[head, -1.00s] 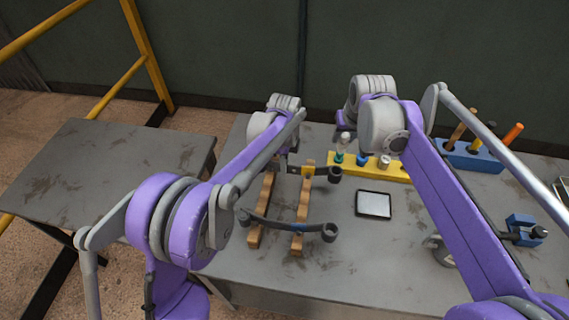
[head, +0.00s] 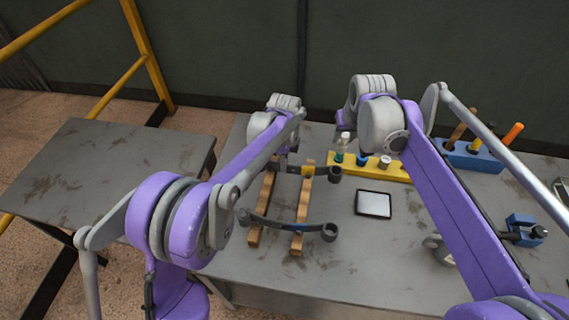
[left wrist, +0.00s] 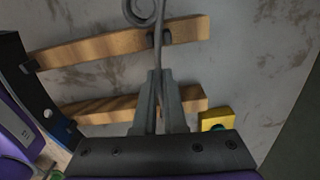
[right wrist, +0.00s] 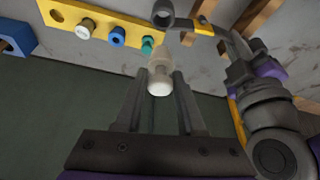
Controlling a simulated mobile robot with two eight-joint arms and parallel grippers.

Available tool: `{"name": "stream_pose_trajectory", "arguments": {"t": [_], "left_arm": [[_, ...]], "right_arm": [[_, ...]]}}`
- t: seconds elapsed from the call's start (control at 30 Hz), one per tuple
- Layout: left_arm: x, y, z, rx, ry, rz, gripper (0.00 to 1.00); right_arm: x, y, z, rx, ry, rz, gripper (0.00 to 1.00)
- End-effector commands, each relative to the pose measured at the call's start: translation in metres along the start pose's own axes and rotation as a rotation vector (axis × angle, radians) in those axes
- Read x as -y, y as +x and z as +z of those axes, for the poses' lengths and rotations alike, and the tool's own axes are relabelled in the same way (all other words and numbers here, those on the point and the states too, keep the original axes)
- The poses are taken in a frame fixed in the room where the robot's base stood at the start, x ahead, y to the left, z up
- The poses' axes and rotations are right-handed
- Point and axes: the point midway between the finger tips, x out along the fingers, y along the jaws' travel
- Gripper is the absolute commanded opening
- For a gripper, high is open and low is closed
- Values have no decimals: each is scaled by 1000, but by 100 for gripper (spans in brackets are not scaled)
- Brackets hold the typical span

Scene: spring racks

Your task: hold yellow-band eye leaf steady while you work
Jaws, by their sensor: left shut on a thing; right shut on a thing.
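The yellow-band eye leaf is a dark grey strip with a yellow band (head: 308,170) and a round eye (head: 335,174) at its right end. It lies across the far part of two wooden rails. My left gripper (left wrist: 159,85) is shut on this leaf, which shows edge-on in the left wrist view. My right gripper (right wrist: 160,80) is shut on a pale, rounded cylindrical piece (right wrist: 160,77), held close to the leaf's eye (right wrist: 163,13). In the head view the pale piece (head: 344,140) shows above the yellow holder; my arms hide most of both grippers.
The yellow holder (head: 400,174) carries green, blue and white pieces. A black-framed pad (head: 374,204), blue tool block (head: 470,155) and blue clamp (head: 522,230) stand to the right.

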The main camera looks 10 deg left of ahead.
Motion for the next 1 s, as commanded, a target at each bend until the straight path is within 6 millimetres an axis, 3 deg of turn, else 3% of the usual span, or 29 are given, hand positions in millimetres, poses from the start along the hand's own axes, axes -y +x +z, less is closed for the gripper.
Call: {"name": "stream_pose_trajectory", "arguments": {"t": [0.4,0.67,1.0], "left_arm": [[0,0,0,0,0,-1,0],[0,0,0,0,0,-1,0],[0,0,0,0,0,-1,0]], "right_arm": [[0,0,0,0,0,0,0],[0,27,11,1,-1,2,0],[0,29,12,2,-2,3,0]]}}
